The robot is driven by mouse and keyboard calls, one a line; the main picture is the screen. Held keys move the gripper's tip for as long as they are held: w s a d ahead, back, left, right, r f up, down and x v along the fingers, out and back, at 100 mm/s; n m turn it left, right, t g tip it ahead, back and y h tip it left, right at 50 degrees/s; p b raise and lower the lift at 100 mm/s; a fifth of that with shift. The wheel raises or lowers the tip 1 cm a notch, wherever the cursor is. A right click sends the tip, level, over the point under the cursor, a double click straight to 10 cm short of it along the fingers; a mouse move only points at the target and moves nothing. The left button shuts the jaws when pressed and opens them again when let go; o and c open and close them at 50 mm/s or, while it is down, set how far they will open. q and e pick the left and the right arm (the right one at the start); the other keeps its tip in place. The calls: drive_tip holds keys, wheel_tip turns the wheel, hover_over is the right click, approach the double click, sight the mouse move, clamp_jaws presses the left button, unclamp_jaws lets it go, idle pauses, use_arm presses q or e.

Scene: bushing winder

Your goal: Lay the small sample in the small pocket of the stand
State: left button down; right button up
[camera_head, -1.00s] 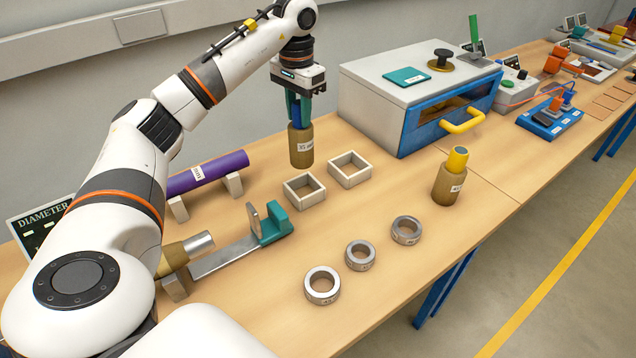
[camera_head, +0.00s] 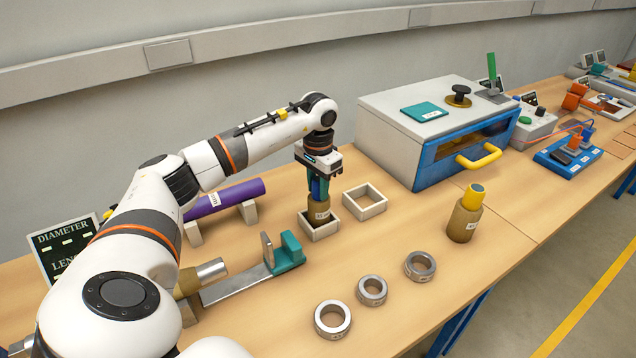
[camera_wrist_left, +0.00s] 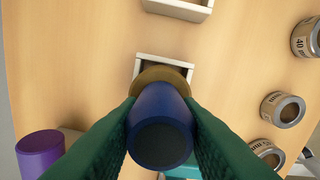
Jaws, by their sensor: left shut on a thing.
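My left gripper (camera_head: 318,190) points down and is shut on the blue top of a brown cylindrical sample (camera_head: 319,212) with a white label. The sample is upright at the left of two pale square frames (camera_head: 322,236). Its lower end looks to be within that frame's walls; whether it touches the bottom is hidden. In the left wrist view the blue top (camera_wrist_left: 160,118) sits between the green fingers, with the frame (camera_wrist_left: 176,60) just beyond. The right square frame (camera_head: 365,208) is empty. My right gripper is not in view.
A yellow-topped brown sample (camera_head: 465,215) stands to the right. Three metal rings (camera_head: 372,290) lie near the front edge. A purple cylinder (camera_head: 225,199) rests on blocks at left, behind a teal-jawed gauge (camera_head: 285,255). A grey-and-blue oven (camera_head: 435,125) stands behind.

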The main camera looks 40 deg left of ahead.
use_arm(q)
drive_tip(key=shift+f, duration=0.1)
drive_tip(key=c, duration=1)
unclamp_jaws()
drive_tip(key=shift+c, duration=0.2)
drive_tip(key=shift+r, duration=0.3)
wheel_tip(320, 180, up, 11)
drive_tip(key=shift+f+b, duration=0.2)
drive_tip(key=shift+b, duration=0.9)
drive_tip(key=shift+r, duration=0.6)
